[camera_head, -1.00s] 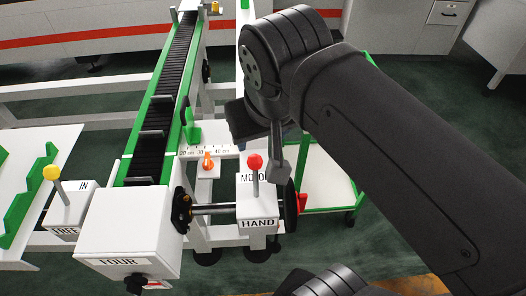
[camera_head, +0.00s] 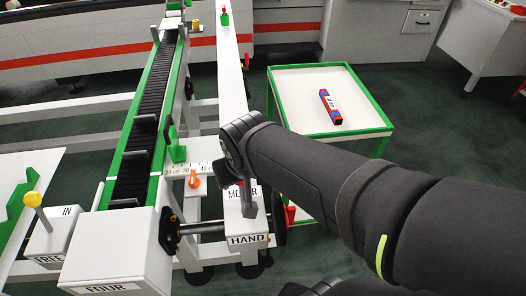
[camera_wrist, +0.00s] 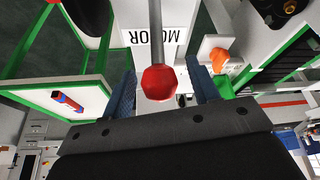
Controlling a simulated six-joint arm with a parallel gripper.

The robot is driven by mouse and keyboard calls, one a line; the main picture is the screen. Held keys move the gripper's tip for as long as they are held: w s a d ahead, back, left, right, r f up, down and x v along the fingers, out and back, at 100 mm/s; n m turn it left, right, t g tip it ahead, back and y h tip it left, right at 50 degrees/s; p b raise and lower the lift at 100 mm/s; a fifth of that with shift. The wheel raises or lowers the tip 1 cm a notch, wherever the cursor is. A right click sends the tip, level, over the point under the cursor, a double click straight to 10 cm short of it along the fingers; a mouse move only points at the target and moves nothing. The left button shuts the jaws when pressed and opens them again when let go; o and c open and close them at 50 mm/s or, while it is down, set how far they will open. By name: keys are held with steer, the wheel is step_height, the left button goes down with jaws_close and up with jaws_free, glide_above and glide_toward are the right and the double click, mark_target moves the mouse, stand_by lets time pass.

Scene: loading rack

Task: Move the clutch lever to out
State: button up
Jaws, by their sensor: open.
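A lever with a yellow knob (camera_head: 33,199) stands on a white box (camera_head: 55,235) at the left, marked IN at the back; the front label is partly readable. A second lever has a red knob (camera_wrist: 160,82), on a box (camera_head: 236,224) marked MOTOR and HAND. My gripper (camera_head: 248,208) is over this second box and hides the red knob in the head view. In the wrist view my gripper (camera_wrist: 164,88) is open, with the red knob between its two blue fingers and gaps on both sides. I see no label reading OUT.
A white box (camera_head: 118,255) marked FOUR stands between the two lever boxes, below the black conveyor (camera_head: 150,120). An orange pointer (camera_head: 194,179) is on a scale behind. A green-edged cart (camera_head: 305,98) at the right carries a red and blue block (camera_head: 330,107).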

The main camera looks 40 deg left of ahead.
mark_target(240, 188)
steer(key=shift+w+a+f, duration=0.15)
steer(key=shift+a+f, duration=0.05)
steer(key=shift+f, duration=0.45)
jaws_close()
steer(key=shift+r, duration=0.1)
steer(key=shift+s+d+r+t+y, duration=0.3)
steer(key=shift+s+d+t+y, duration=0.35)
steer(key=shift+y, duration=0.25)
steer(key=shift+s+d+r+t+y, duration=0.15)
steer(key=shift+s+d+t+y, duration=0.45)
steer(key=shift+s+t+y, duration=0.3)
steer(key=shift+s+d+t+y, duration=0.65)
steer(key=shift+d+t+y, duration=0.2)
steer(key=shift+t+y, duration=0.15)
steer(key=shift+d, duration=0.1)
